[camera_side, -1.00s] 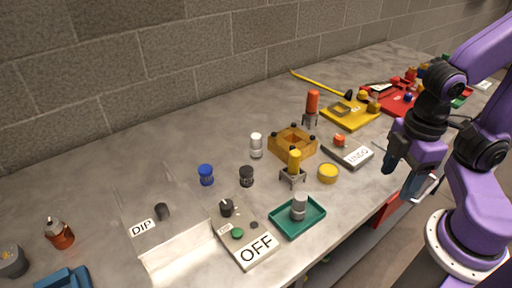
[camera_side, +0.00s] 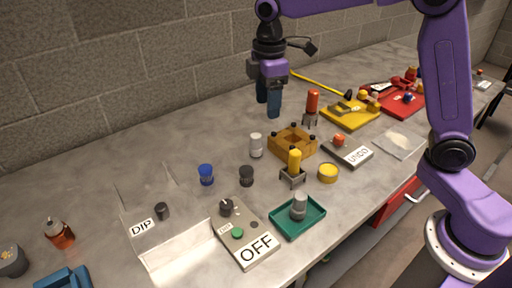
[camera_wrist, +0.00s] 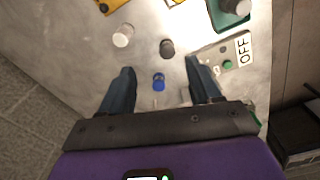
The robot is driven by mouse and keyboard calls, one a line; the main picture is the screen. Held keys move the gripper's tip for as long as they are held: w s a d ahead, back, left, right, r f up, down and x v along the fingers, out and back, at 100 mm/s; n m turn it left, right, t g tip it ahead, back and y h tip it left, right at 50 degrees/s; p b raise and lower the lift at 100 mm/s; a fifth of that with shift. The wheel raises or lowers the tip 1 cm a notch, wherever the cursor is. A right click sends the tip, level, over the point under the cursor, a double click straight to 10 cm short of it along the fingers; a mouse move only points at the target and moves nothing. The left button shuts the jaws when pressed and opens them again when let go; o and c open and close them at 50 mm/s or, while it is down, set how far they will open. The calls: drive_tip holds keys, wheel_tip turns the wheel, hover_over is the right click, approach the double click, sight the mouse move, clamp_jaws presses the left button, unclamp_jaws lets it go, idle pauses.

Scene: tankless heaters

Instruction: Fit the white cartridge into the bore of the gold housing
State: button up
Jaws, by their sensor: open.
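The white cartridge (camera_side: 256,146) stands upright on the bench, just left of the gold housing. It also shows in the wrist view (camera_wrist: 123,36), above and left of my fingers. The gold housing (camera_side: 279,144) is a squat block with a square-looking opening and dark knobs on its corners. Only its edge (camera_wrist: 107,5) shows at the top of the wrist view. My gripper (camera_side: 268,106) is open and empty, pointing down, raised above the bench behind the cartridge and housing. In the wrist view my fingers (camera_wrist: 159,72) are spread, with nothing held between them.
A yellow-topped stand (camera_side: 294,162), a teal tray (camera_side: 290,231) and an OFF box (camera_side: 250,243) are in front. A red-topped stand (camera_side: 312,104) is behind the housing. The wall is close behind.

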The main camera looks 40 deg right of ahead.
hover_over(256, 135)
drive_tip(key=shift+n, duration=0.3)
drive_tip(key=f, duration=1.2)
drive_tip(key=shift+s+a+f, duration=0.15)
drive_tip(key=shift+a+f, duration=0.05)
drive_tip(key=shift+f, duration=0.1)
drive_tip(key=shift+d+f, duration=0.15)
drive_tip(key=shift+f, duration=2.45)
drive_tip(key=c, duration=1.2)
